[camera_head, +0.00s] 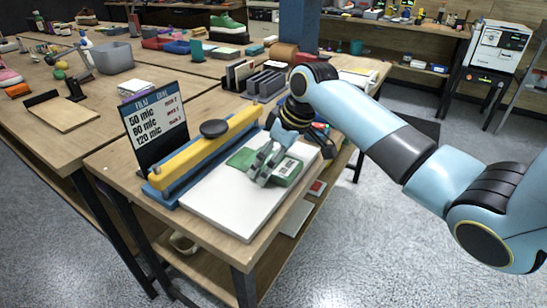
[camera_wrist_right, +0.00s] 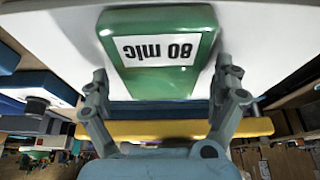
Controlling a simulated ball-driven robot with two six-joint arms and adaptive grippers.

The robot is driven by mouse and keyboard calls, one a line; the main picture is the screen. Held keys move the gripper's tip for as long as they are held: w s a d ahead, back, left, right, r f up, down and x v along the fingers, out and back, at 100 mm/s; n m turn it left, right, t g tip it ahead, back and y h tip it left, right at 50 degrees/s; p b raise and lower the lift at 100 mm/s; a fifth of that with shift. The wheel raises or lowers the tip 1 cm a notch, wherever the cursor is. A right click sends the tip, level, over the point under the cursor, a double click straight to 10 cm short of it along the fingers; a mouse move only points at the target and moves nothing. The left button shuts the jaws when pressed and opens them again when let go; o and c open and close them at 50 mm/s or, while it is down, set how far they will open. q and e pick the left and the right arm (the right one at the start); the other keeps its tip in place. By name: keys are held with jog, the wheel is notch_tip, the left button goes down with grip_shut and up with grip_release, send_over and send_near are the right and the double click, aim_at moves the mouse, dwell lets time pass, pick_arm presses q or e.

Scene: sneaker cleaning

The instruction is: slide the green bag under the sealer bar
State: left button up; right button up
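The green bag (camera_head: 287,171), with a white label, lies on the white plate (camera_head: 215,205) to the right of the sealer bar. The sealer bar (camera_head: 205,151) is long and yellow with a black knob, above a blue base. In the right wrist view the bag (camera_wrist_right: 160,80) reads "80 mic" upside down, and the yellow bar (camera_wrist_right: 150,130) runs across below it. My right gripper (camera_head: 264,163) is over the bag. Its fingers (camera_wrist_right: 162,75) are spread, one on each side of the bag; I cannot tell whether they touch it. My left gripper is not in view.
A dark sign (camera_head: 155,120) listing 50, 80 and 120 mic stands behind the sealer. Grey upright racks (camera_head: 265,82) stand at the back of the table. The front part of the white plate is clear.

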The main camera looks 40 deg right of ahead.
aim_at(252, 154)
jog(key=c, duration=0.9)
jog(key=shift+c, duration=0.2)
jog(key=shift+w, duration=0.15)
jog(key=shift+w+a+b, duration=0.25)
jog(key=shift+w+a, duration=0.1)
jog(key=shift+w, duration=0.4)
jog(key=shift+w+a+b, duration=0.2)
jog(key=shift+w+a, duration=0.15)
jog(key=shift+w, duration=0.45)
jog(key=shift+w+a+b, duration=0.25)
jog(key=shift+w+a, duration=0.1)
jog(key=shift+w, duration=0.4)
jog(key=shift+p, duration=0.45)
